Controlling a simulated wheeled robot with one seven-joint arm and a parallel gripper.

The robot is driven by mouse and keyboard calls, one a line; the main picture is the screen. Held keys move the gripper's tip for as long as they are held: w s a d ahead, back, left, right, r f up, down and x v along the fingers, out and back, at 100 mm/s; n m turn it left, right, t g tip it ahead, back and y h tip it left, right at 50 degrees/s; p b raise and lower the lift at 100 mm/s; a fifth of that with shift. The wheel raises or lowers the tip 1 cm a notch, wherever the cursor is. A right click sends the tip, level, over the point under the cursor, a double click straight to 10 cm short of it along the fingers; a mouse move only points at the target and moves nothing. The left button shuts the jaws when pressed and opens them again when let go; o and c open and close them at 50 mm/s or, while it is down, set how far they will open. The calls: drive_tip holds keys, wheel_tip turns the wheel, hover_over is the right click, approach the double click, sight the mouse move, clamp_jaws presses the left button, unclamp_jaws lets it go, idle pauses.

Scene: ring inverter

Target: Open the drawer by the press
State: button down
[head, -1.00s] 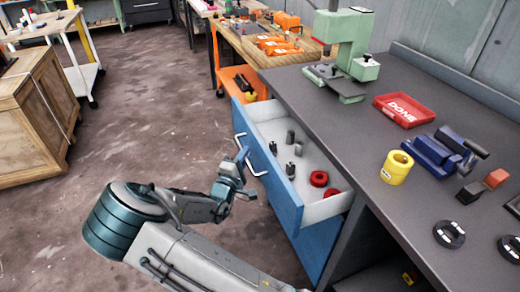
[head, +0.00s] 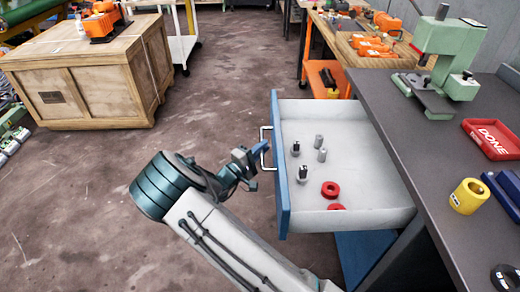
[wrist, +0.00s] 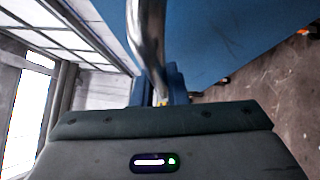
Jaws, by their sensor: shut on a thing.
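The blue drawer (head: 283,190) stands pulled out from the dark workbench, its pale inside in plain view. It holds several small grey metal parts (head: 303,174) and red rings (head: 330,189). My gripper (head: 260,149) is at the white handle (head: 265,135) on the drawer's blue front and is shut on it. In the wrist view the shiny handle bar (wrist: 147,45) runs down between the blue fingers (wrist: 163,86). The green press (head: 447,55) stands on the bench top behind and right of the drawer.
The workbench (head: 400,115) carries a red DONE tray (head: 490,138) and a yellow ring part (head: 468,196). A wooden crate (head: 90,80) stands at the far left. The floor (head: 100,200) left of the drawer is clear.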

drive_tip(key=shift+a, duration=0.1)
drive_tip(key=c, duration=1.5)
unclamp_jaws()
drive_tip(key=shift+o, duration=0.2)
drive_tip(key=v, duration=1.4)
drive_tip(key=shift+w+f, duration=0.1)
